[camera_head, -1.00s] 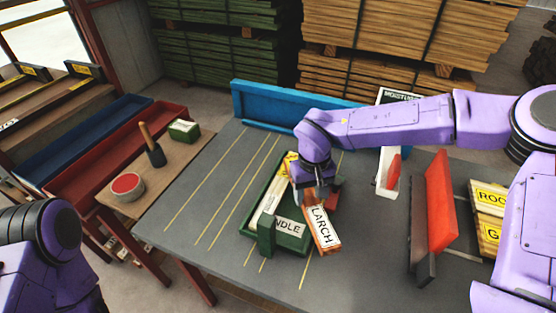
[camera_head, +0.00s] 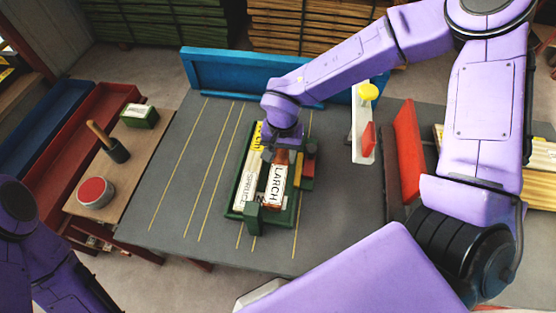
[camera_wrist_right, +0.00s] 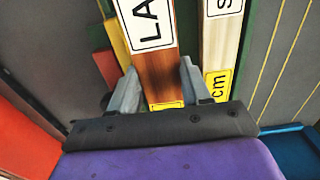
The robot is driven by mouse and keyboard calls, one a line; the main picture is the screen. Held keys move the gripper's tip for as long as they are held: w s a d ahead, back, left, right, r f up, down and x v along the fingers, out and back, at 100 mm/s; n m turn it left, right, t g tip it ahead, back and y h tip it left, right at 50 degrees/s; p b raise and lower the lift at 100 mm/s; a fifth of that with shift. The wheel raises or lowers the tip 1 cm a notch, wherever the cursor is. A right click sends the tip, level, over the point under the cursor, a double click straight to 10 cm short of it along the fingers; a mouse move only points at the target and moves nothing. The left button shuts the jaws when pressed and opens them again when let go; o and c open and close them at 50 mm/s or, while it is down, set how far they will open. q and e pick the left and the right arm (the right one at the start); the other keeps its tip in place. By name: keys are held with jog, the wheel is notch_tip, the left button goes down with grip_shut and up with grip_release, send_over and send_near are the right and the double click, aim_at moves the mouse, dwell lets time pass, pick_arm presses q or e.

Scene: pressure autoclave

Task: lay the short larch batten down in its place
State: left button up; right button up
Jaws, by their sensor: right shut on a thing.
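The short larch batten (camera_head: 276,186) is reddish brown with a white LARCH label. My right gripper (camera_head: 283,150) is shut on its far end; the wrist view shows the batten (camera_wrist_right: 158,75) between the two fingers (camera_wrist_right: 160,92). The batten lies lengthwise over the green tray (camera_head: 291,216), roughly parallel to a pale batten (camera_head: 247,185) in the tray's left side. A gap separates the two battens. I cannot tell whether the larch batten touches the tray floor. My left gripper is out of view; only part of that arm shows at lower left.
Red and yellow blocks (camera_head: 307,168) sit along the tray's right side. A red upright panel (camera_head: 408,142) and a white holder (camera_head: 361,135) stand further right. A blue rail (camera_head: 230,72) lines the back. The grey table (camera_head: 185,170) left of the tray is clear.

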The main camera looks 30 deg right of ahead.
aim_at(283, 157)
jog(key=f, duration=0.3)
jog(key=shift+s+f, duration=0.35)
jog(key=shift+s, duration=0.05)
jog(key=shift+w+f, duration=0.2)
jog(key=shift+f, duration=0.05)
jog(key=o, duration=0.9)
jog(key=shift+s, duration=0.1)
jog(key=shift+o, duration=0.2)
notch_tip(283, 157, up, 12)
jog(key=shift+r, duration=0.1)
